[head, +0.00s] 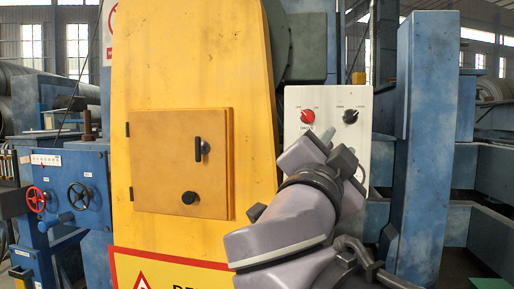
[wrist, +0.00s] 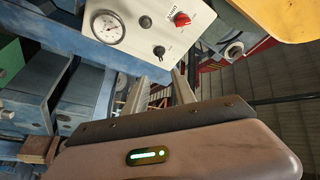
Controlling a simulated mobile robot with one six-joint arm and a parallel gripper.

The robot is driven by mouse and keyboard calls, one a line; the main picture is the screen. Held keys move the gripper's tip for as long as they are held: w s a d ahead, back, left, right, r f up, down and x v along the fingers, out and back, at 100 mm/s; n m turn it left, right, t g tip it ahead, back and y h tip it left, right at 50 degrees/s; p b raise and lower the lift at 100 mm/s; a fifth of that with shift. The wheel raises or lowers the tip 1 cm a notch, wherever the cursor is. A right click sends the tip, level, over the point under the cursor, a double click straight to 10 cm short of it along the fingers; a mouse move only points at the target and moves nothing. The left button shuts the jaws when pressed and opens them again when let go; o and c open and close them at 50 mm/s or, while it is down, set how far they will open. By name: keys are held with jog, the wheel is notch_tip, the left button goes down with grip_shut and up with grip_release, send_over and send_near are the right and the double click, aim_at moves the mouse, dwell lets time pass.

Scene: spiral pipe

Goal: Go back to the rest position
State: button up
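My gripper (head: 340,150) is in the head view, in front of the lower part of a white control box (head: 328,108). In the wrist view my gripper (wrist: 160,90) shows two grey fingers standing apart with nothing between them. The control box (wrist: 150,28) also shows in the wrist view, beyond the fingertips. It carries a red knob (head: 307,116) and a black knob (head: 350,116). A round gauge (wrist: 108,27) shows on it in the wrist view. I cannot tell from these views whether the fingers touch the box.
A yellow cabinet (head: 190,70) with a small closed door (head: 180,163) stands left of my arm. A blue post (head: 423,140) stands close on the right. Blue machinery with a red handwheel (head: 36,199) and a dark handwheel (head: 78,195) is at the far left.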

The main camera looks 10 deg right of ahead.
jog(key=a+f+n+y+b, duration=0.4)
jog(key=f+y, duration=0.1)
jog(key=f, duration=0.3)
jog(key=a+f+n+y+b, duration=0.3)
jog(key=f+y+b, duration=0.15)
jog(key=f, duration=0.45)
jog(key=a+f+n+y+b, duration=0.3)
jog(key=a+f+n+y, duration=0.15)
jog(key=f, duration=0.35)
jog(key=s+f+g+b, duration=0.2)
jog(key=s+f, duration=0.4)
jog(key=f, duration=0.5)
jog(key=s+d+f+g+b, duration=0.1)
jog(key=s+f+g+b, duration=0.2)
jog(key=f, duration=0.8)
jog(key=s+f+n+g+b, duration=0.1)
jog(key=s+f+g+b, duration=0.2)
jog(key=s+f+g, duration=0.3)
jog(key=s+f, duration=0.3)
jog(key=f, duration=0.2)
jog(key=shift+d+f+y, duration=0.15)
jog(key=shift+d+y, duration=0.25)
